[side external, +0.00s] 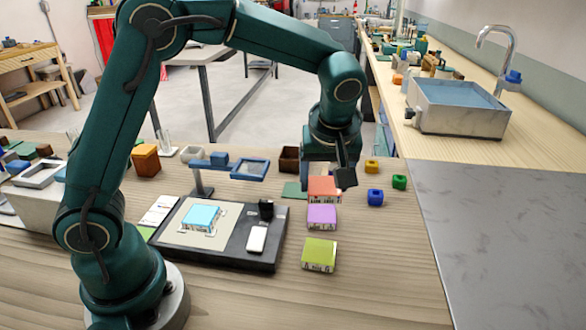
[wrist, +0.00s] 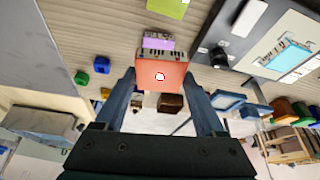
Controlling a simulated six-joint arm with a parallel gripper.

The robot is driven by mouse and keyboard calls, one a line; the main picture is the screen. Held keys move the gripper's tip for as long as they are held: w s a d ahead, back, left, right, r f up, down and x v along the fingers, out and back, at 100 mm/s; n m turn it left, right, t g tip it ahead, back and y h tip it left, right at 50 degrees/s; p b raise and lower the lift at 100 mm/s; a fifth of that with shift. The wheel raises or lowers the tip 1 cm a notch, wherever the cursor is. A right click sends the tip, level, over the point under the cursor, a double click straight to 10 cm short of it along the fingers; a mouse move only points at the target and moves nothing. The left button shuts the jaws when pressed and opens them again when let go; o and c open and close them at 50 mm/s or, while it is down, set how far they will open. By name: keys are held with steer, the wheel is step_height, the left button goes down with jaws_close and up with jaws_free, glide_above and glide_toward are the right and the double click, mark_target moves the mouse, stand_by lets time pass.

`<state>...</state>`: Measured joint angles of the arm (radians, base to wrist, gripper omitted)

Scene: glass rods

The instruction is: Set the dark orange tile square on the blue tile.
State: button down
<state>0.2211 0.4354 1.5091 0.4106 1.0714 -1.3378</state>
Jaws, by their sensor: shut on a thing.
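The dark orange tile (side external: 322,186) is between the fingers of my gripper (side external: 333,181). In the wrist view, the fingers (wrist: 160,80) stand on both sides of the tile (wrist: 150,72), shut on it, with its flat face toward the camera. In the side view it shows just behind the purple tile; I cannot tell how far it is above the table. The light blue tile (side external: 202,216) lies to the left on a pale sheet on a dark board, clear of my gripper. It also shows at the right of the wrist view (wrist: 296,66).
A purple tile (side external: 322,216) and a yellow-green tile (side external: 319,253) lie in front of the gripper. Small blue (side external: 375,197), green (side external: 399,182) and yellow (side external: 371,166) blocks stand right.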

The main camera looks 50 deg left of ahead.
steer(key=s+a+n+g, duration=0.2)
steer(key=s+a+n, duration=0.2)
steer(key=s+n, duration=0.1)
steer(key=s+a+n+g, duration=0.2)
steer(key=s+a+n, duration=0.3)
steer(key=s, duration=0.1)
steer(key=s+a+n+g, duration=0.1)
steer(key=s+a+n, duration=0.3)
steer(key=s+n, duration=0.1)
steer(key=shift+s+a+r+n+g, duration=0.1)
steer(key=shift+s+a+n+g, duration=0.1)
steer(key=shift+s, duration=0.2)
steer(key=shift+s+a+r+n+g, duration=0.1)
steer(key=shift+s+a+n+g, duration=0.1)
steer(key=shift+s, duration=0.15)
steer(key=shift+a, duration=0.1)
steer(key=shift+s+a+f, duration=0.1)
steer(key=shift+a+f, duration=0.05)
steer(key=shift+f, duration=2.6)
